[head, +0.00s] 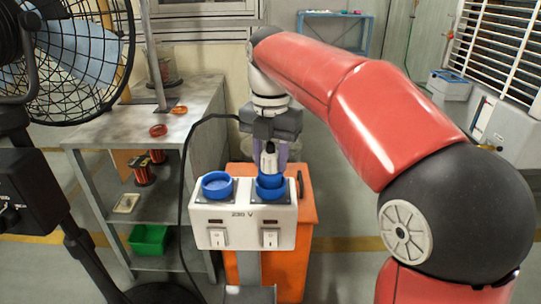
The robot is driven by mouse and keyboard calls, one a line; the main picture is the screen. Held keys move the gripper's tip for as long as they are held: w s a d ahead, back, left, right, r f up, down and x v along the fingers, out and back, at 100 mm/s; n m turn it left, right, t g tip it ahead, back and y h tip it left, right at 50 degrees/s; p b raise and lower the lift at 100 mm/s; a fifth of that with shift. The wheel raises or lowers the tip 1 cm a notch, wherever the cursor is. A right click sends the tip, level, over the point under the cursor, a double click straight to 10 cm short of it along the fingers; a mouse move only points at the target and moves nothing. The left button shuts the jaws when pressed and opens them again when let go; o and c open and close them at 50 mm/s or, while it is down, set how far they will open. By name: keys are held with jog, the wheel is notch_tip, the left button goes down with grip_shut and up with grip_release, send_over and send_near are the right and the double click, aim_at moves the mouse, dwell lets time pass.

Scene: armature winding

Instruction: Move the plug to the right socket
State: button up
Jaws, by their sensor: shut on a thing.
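A light grey socket box (245,238) marked 230 V stands in front of me, with two blue round sockets on top and a switch below each. The left socket (217,184) is uncovered and empty. My gripper (269,150) points down over the right socket (270,188) and is shut on the plug (269,162). A black cable (184,200) loops from near the gripper down the left side of the box.
An orange cabinet (306,215) stands behind the box. A grey metal workbench (95,155) with shelves, copper coils and a green bin (149,238) is at left. A black fan (70,50) stands at far left. Floor to the right is partly hidden by my arm.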

jog(key=shift+f, duration=0.6)
dwell(0.6)
jog(key=o, duration=0.8)
jog(key=shift+c, duration=0.2)
jog(key=shift+r, duration=0.1)
jog(key=shift+r+p, duration=0.35)
jog(key=shift+r, duration=5.1)
